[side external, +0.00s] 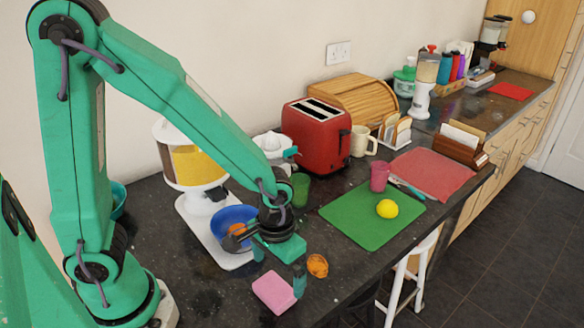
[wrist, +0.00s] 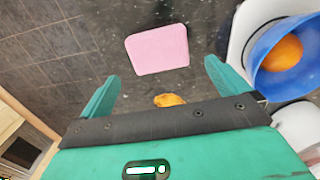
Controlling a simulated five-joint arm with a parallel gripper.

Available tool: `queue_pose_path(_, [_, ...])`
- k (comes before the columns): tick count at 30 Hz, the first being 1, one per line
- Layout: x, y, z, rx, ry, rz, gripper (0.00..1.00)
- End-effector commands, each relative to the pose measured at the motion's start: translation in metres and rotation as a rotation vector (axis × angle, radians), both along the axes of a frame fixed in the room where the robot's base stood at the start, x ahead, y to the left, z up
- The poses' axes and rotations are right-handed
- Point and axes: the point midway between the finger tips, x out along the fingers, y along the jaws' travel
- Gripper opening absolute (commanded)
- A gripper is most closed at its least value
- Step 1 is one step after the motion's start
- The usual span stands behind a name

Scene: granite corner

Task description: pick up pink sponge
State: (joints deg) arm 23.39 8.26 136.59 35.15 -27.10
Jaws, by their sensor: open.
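The pink sponge (side external: 274,293) lies flat on the dark granite counter near its front edge in the side view. It also shows in the wrist view (wrist: 158,49), ahead of and roughly between the finger directions. My gripper (side external: 280,270) is green, open and empty, above the counter close to the sponge. One fingertip overlaps the sponge's right side in the side view; I cannot tell whether they touch. In the wrist view the two fingers (wrist: 160,82) stand wide apart, with the sponge beyond their tips.
An orange-brown lump (side external: 317,265) lies right of my gripper. A blue bowl (side external: 232,214) with an orange fruit sits on the white dispenser base behind. A green mat (side external: 345,212) holds a lemon (side external: 387,208) and a pink cup (side external: 379,176). The counter's front edge is close.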

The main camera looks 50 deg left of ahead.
Motion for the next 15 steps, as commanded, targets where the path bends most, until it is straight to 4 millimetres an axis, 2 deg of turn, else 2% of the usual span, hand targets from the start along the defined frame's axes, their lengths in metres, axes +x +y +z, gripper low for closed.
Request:
queue_pose_path(8, [0.0, 0.0, -0.007, 0.001, 0.002, 0.0, 1.0])
queue_pose_path(15, [-0.001, 0.001, -0.028, 0.002, 0.004, 0.0, 1.0])
